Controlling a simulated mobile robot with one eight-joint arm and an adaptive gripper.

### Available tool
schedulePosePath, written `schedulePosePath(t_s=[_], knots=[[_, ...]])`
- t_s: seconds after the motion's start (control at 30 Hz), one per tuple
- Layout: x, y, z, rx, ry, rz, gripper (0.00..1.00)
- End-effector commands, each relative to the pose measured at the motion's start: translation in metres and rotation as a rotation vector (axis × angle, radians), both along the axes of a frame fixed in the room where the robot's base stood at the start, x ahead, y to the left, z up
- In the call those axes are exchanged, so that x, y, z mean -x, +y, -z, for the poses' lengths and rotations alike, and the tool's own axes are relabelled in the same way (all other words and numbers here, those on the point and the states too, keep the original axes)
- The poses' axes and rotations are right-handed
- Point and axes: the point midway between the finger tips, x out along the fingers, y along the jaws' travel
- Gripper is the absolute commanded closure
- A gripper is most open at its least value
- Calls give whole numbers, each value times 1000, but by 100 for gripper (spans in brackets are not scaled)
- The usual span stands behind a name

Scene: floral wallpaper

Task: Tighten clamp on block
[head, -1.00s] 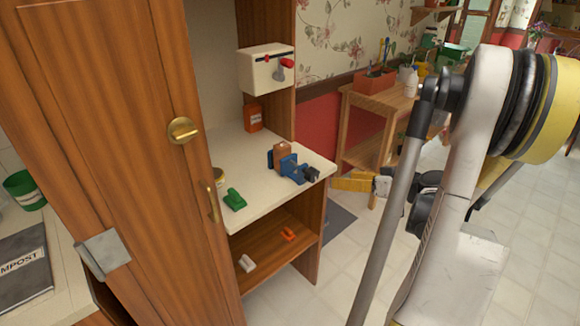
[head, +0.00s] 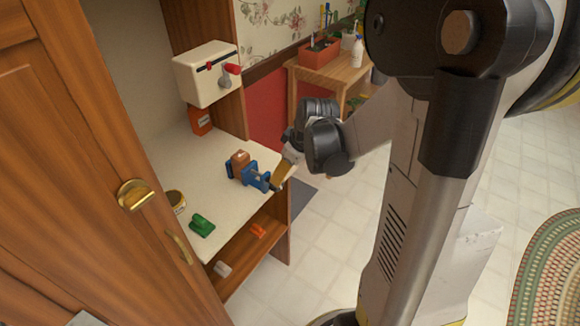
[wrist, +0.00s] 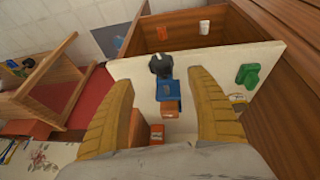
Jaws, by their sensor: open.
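A blue clamp (head: 252,174) sits on the cream counter (head: 172,150) near its right front edge, with a brown block (head: 239,158) at its back side. In the wrist view the blue clamp (wrist: 165,91) has a dark knob (wrist: 160,66) on its far end, toward the counter edge, and the brown block (wrist: 171,109) shows on its near side. My gripper (wrist: 180,82) is open, its two yellow fingers apart with the clamp between them in the picture. In the head view my gripper (head: 283,176) is beside the clamp's knob end. I cannot tell whether it touches.
A green object (head: 201,225) and a round tin (head: 176,200) are on the counter's left. An orange box (head: 200,120) stands at the back under a white wall box (head: 206,73). A wooden cabinet door (head: 70,150) stands at the left. Open floor lies right.

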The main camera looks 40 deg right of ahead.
Motion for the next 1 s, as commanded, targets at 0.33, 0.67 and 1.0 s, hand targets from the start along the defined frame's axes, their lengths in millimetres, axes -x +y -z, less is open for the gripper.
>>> schedulePosePath(t_s=[0.33, 0.67, 1.0], knots=[[-23, 2, 58, 4, 2, -3, 33], [-40, 3, 96, 4, 2, -2, 33], [-42, 3, 98, 4, 1, -2, 35]])
